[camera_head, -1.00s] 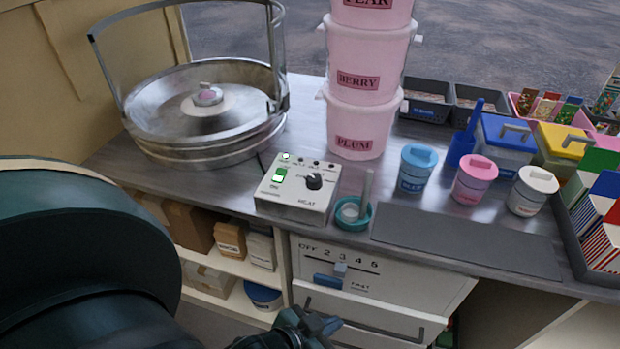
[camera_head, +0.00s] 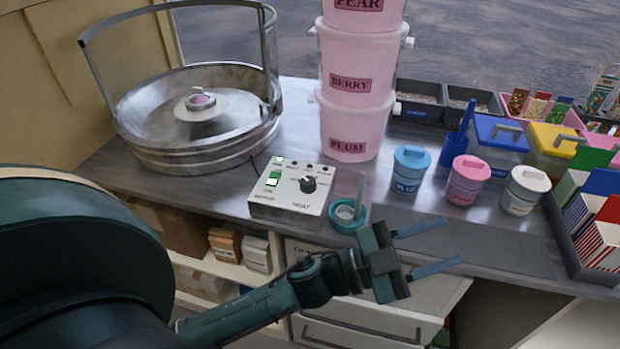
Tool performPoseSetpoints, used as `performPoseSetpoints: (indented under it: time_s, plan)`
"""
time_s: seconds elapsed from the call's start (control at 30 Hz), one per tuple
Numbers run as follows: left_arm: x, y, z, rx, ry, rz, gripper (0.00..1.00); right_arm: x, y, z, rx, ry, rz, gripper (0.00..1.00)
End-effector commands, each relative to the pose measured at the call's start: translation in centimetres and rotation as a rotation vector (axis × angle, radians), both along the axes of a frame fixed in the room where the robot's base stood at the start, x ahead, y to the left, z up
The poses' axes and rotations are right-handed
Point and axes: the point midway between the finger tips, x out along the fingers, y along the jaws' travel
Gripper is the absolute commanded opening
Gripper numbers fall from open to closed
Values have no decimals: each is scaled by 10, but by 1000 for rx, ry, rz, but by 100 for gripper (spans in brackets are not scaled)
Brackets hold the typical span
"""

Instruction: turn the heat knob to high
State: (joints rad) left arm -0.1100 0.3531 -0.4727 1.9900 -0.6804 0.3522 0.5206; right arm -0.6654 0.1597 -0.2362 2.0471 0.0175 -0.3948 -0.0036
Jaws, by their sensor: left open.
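The heat control box (camera_head: 290,203) is a white box on the counter, in front of the metal floss bowl. Its black heat knob (camera_head: 308,185) sits at the right of its top panel, with small marks around it too fine to read. A lit green switch (camera_head: 273,179) is at the left of the panel. My left gripper (camera_head: 428,248) is open and empty, its two fingers pointing right over the counter's front edge. It is to the right of and nearer than the box, apart from the knob. My right gripper is not in view.
A teal cup with a grey stick (camera_head: 348,216) stands between the box and my gripper. The floss bowl (camera_head: 200,120) is behind the box. Pink tubs (camera_head: 356,80) and blue, pink and white jars (camera_head: 411,171) stand to the right. A grey mat (camera_head: 500,246) lies in front.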

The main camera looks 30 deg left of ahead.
Motion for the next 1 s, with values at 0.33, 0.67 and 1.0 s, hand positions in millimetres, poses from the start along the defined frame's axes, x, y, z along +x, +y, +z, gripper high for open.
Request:
performPoseSetpoints:
  time_s: [0.33,0.67,1.0]
  plan:
    - [-44,-25,-28,929,-392,-868,55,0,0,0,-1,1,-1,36]
    - [63,182,-16,2067,232,-589,55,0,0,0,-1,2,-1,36]
    - [80,245,13,2251,494,-317,55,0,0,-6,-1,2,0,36]
